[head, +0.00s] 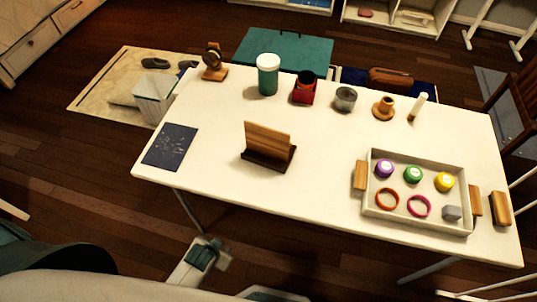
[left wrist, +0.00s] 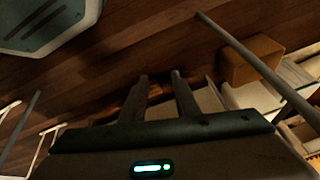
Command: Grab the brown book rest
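The brown book rest (head: 267,146) stands on the white table (head: 218,187), left of its middle. It has a lighter upright back panel and a dark base with a front ledge, and it holds nothing. My left gripper (head: 212,244) is low in front of the table's near edge, well apart from the book rest. The left wrist view shows its two fingers (left wrist: 160,76) apart with nothing between them. The book rest cannot be made out in that view. My right gripper is not in view.
A dark blue booklet (head: 170,146) lies left of the book rest. A tray (head: 406,218) with colored rolls and rings stands to the right. A green-white jar (head: 267,75), a red holder (head: 304,91) and other items line the far edge. Tabletop around the rest is clear.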

